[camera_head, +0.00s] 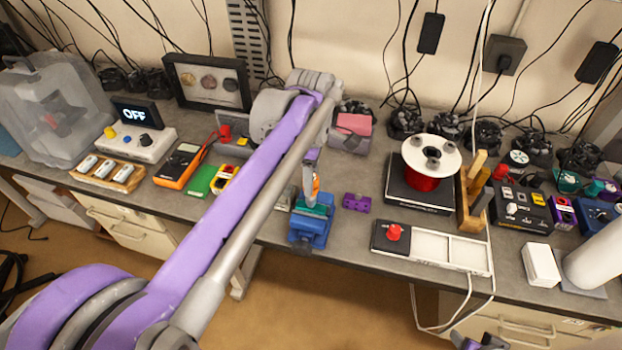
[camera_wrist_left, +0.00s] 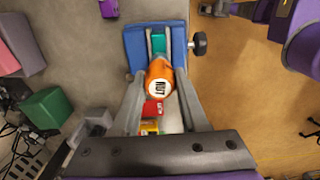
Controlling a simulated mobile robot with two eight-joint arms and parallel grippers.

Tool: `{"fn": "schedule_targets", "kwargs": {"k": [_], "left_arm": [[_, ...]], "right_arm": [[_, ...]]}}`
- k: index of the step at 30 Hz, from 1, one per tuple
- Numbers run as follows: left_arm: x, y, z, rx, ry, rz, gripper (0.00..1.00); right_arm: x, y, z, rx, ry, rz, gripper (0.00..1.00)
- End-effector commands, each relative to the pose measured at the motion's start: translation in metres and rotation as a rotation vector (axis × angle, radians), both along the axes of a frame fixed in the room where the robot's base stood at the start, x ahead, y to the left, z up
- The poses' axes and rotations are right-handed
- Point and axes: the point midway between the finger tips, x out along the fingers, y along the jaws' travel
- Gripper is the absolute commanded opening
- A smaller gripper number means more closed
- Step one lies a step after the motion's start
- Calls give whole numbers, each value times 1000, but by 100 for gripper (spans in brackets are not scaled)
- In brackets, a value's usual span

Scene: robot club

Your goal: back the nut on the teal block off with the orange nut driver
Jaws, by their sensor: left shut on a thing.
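My left gripper (camera_head: 312,178) is above the front edge of the bench, pointing down. In the left wrist view its fingers (camera_wrist_left: 160,78) are shut on the orange nut driver (camera_wrist_left: 161,88), whose end is labelled NUT. A bit of the orange driver shows in the head view (camera_head: 316,187), directly over the teal block. The teal block (camera_head: 313,210) sits in a blue vise (camera_head: 309,232); both also show in the left wrist view, the block (camera_wrist_left: 158,42) and the vise (camera_wrist_left: 136,46). The nut and the driver's tip are hidden. A purple and grey part at the bottom edge seems to be my right gripper (camera_head: 478,341), mostly cut off.
A small purple block (camera_head: 356,202) lies right of the vise. A white-topped red spool (camera_head: 430,158) and a panel with a red knob (camera_head: 395,233) stand farther right. An orange multimeter (camera_head: 180,164) and a green block (camera_head: 200,180) lie left. My left arm hides the bench middle.

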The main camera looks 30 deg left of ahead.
Motion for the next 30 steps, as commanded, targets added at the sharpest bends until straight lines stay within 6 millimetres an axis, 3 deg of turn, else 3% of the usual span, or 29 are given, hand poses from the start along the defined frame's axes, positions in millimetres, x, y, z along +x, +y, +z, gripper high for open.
{"fn": "schedule_targets", "kwargs": {"k": [30], "left_arm": [[0,0,42,0,-1,0,0]], "right_arm": [[16,0,27,0,-31,0,61]]}}
